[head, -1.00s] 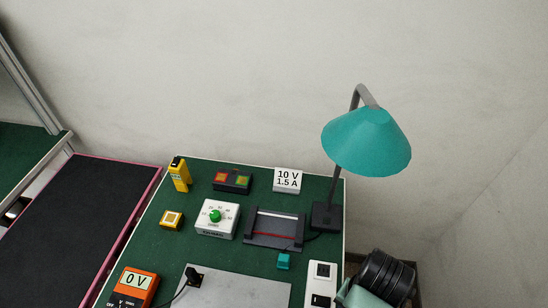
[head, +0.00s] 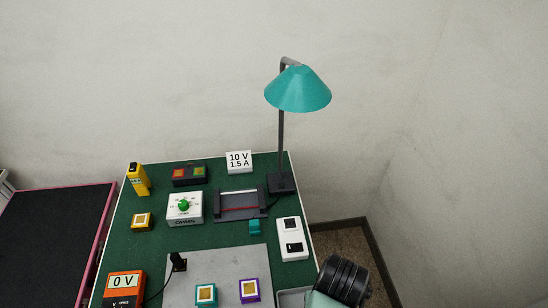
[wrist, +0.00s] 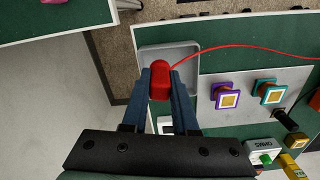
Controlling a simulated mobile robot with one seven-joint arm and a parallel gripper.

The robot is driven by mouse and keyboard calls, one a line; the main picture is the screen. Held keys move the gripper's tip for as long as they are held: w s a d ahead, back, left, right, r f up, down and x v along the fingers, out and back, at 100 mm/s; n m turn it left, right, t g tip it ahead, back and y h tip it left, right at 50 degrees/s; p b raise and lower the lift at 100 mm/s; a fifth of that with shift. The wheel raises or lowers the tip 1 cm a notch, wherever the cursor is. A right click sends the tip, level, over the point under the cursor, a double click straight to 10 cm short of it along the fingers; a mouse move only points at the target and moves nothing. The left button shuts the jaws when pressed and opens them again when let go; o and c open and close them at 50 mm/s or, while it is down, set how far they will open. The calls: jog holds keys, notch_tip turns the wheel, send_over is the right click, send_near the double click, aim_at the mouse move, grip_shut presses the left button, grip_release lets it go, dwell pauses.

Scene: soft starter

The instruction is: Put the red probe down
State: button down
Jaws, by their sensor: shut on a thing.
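The red probe (wrist: 160,85) is between the two blue fingers of my gripper (wrist: 160,76) in the wrist view, and the gripper is shut on it. A red cable runs from the probe to the right. Behind the probe is a shallow grey tray (wrist: 187,51), which also shows at the bottom edge of the head view (head: 288,297). The probe appears over the tray; I cannot tell its height or whether it touches. The head view shows only part of my arm at the lower right, with no probe or fingers visible.
On the green bench are a grey plate (head: 222,263), a black probe (head: 177,262) with a cable, teal (head: 205,294) and purple (head: 249,290) blocks, an orange meter (head: 123,287) and a white switch box (head: 291,239). A teal lamp (head: 298,90) stands at the back.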

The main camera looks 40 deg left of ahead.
jog(key=s+a+n+p, duration=0.2)
jog(key=s+a+n, duration=0.8)
jog(key=n, duration=0.6)
jog(key=f, duration=0.6)
jog(key=w+a+f, duration=0.1)
jog(key=f, duration=0.3)
jog(key=shift+p, duration=0.35)
jog(key=c, duration=0.7)
grip_release()
jog(key=shift+f, duration=0.1)
